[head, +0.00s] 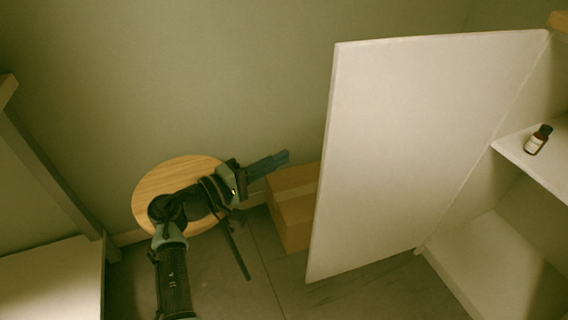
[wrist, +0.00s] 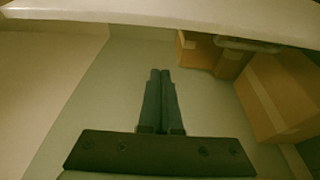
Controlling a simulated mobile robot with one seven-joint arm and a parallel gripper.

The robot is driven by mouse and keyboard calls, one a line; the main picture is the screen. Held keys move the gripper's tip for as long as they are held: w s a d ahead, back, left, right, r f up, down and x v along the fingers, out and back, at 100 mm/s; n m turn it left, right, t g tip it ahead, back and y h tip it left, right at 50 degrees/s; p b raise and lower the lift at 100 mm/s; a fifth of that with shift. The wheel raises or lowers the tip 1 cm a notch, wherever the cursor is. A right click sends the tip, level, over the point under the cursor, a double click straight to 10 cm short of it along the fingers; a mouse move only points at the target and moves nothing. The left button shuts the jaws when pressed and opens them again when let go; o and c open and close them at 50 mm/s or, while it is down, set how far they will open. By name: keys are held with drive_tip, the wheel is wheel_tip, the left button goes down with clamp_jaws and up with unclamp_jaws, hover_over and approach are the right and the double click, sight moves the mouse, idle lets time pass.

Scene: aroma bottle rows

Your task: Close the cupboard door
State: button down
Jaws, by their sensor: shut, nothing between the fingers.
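The white cupboard door (head: 415,150) stands wide open, swung out to the left of the cupboard (head: 480,255). Its hinged edge is at the right, by the cupboard's side. My gripper (head: 285,157) is left of the door's free edge and points towards it, with a visible gap in the head view. Its two fingers are together and empty; they also show in the wrist view (wrist: 160,75). A pale edge (wrist: 160,14) crosses the top of the wrist view; I cannot tell for sure that it is the door.
A cardboard box (head: 290,210) stands on the floor, partly behind the door. A round wooden top (head: 160,180) is under my arm. A small brown bottle (head: 538,140) stands on the cupboard shelf (head: 520,158). Another pale surface (head: 50,280) is at lower left.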

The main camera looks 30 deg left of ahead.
drive_tip(key=w+d+b, duration=0.2)
drive_tip(key=w+d, duration=0.1)
drive_tip(key=d, duration=0.2)
drive_tip(key=shift+w+d, duration=0.4)
idle(0.3)
